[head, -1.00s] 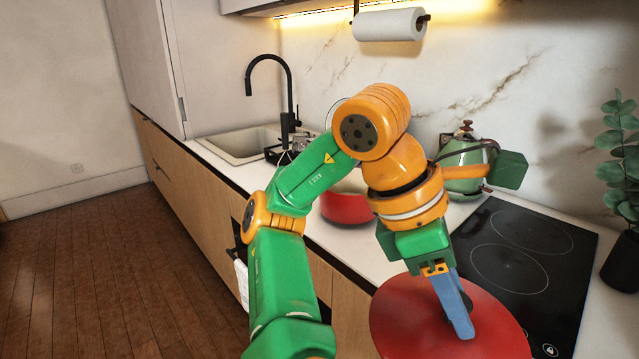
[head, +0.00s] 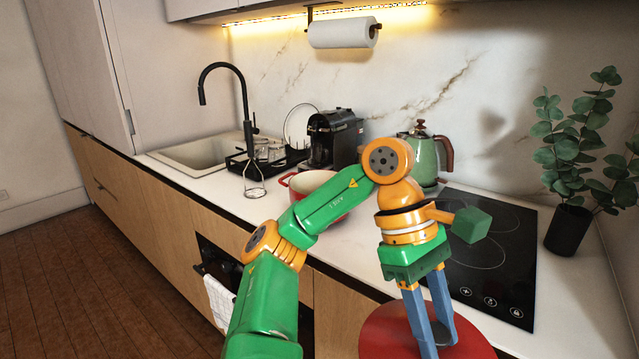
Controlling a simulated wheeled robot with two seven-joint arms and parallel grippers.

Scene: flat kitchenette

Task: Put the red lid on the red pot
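The red pot (head: 308,182) stands on the white counter, open at the top with a pale inside. My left arm hides part of its front and right side. The red lid (head: 380,335) is at the bottom of the view, cut off by the frame edge, nearer to me than the pot. It overlaps the counter's front edge and looks held up. My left gripper (head: 432,350) points down at the lid's middle, its two blue fingers a little apart. My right gripper is not in view.
A black cooktop (head: 490,270) lies right of the pot. A green kettle (head: 425,160), a coffee machine (head: 335,140) and a whisk-like utensil (head: 254,182) stand around the pot. The sink (head: 200,155) is left; a potted plant (head: 568,230) is right.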

